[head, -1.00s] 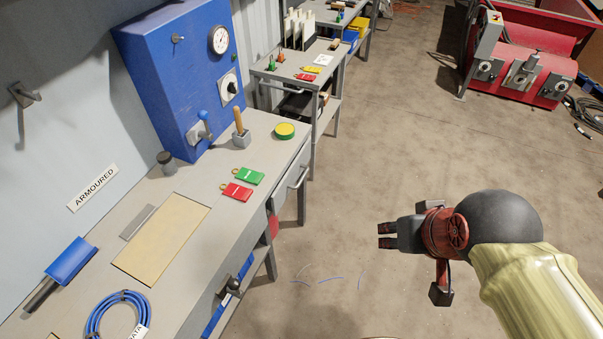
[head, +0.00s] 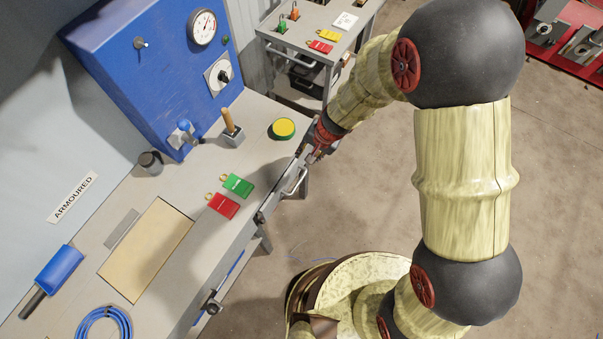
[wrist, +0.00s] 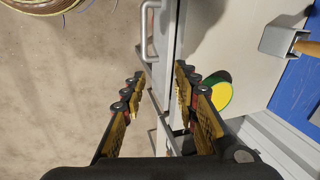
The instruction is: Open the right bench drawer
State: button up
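The grey right bench drawer (head: 272,205) is under the bench top's right end, and its front looks flush with the bench. Its pale bar handle (head: 296,182) sticks out from the front; it also shows in the wrist view (wrist: 146,35), upper middle. My gripper (head: 312,154) is at the bench's right front edge, close to the handle and partly hidden by my arm. In the wrist view my gripper (wrist: 161,75) is open and empty, its fingers spread to either side of the bench edge line. The handle lies beyond the fingertips, apart from them.
A second bench (head: 312,40) stands behind. The floor in front is clear.

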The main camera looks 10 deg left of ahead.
jog(key=m+h, duration=0.1)
send_near(301, 180)
jog(key=f, duration=0.1)
jog(key=shift+g, duration=0.3)
jog(key=f, duration=0.2)
jog(key=a+f+b, duration=0.1)
jog(key=f, duration=0.1)
jog(key=w+f+b, duration=0.1)
jog(key=f, duration=0.2)
jog(key=shift+a, duration=0.25)
jog(key=shift+c, duration=1)
grip_shut()
